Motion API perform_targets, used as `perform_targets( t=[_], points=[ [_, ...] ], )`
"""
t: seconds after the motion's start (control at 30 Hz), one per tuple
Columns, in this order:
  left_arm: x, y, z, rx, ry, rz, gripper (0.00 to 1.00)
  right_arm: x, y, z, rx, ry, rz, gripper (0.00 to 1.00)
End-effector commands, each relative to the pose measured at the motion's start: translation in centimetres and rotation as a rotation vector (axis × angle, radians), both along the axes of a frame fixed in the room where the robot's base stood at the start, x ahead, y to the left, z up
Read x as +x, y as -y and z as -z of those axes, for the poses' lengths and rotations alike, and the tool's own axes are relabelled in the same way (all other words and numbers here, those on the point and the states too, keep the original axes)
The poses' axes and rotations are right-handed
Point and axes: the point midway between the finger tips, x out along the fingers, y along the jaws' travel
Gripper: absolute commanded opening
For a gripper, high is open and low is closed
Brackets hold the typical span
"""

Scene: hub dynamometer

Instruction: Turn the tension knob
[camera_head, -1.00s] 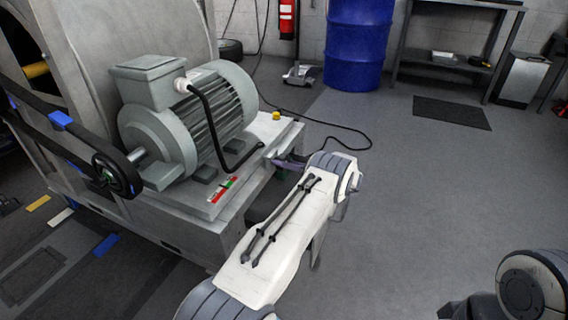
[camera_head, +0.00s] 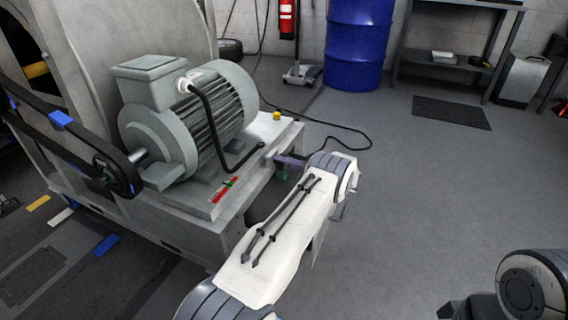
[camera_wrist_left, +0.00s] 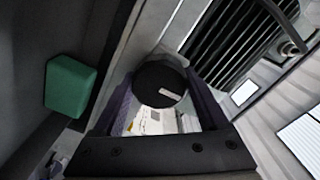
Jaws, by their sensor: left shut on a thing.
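The tension knob (camera_wrist_left: 158,84) is a round black knob with a short white mark on its face, seen in the left wrist view. My left gripper (camera_wrist_left: 165,98) has a purple finger on either side of the knob and is shut on it. In the head view my left gripper (camera_head: 287,161) is at the right side of the grey machine base, and the knob is hidden there. My right gripper is out of view.
A grey motor (camera_head: 188,125) with a bent black bar (camera_head: 222,130) stands on the base (camera_head: 190,222) above my left gripper. A green block (camera_wrist_left: 72,87) sits beside the gripper. A yellow button (camera_head: 277,116) is on the base corner.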

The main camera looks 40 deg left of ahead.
Motion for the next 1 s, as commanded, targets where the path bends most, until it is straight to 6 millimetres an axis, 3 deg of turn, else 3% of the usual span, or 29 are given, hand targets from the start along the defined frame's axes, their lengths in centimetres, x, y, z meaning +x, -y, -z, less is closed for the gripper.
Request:
perform_targets(
  t=[0.2, 0.23, 0.27, 0.63, 1.0],
  points=[
    [0.1, 0.1, 0.0, -0.001, 0.001, 0.003, 0.20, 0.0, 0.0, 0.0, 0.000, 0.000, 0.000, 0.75],
    [0.1, 0.1, 0.0, -0.001, 0.001, 0.003, 0.87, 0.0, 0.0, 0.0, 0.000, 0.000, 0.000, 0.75],
    [0.1, 0.1, 0.0, -0.001, 0.001, 0.003, 0.99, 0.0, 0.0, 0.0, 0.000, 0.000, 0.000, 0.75],
    [0.4, 1.0, -0.1, 0.000, 0.002, 0.004, 1.00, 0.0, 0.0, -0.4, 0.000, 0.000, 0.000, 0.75],
    [2.0, 7.8, 0.0, -0.001, 0.002, 0.007, 1.00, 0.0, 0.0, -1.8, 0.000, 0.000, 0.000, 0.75]
  ],
)
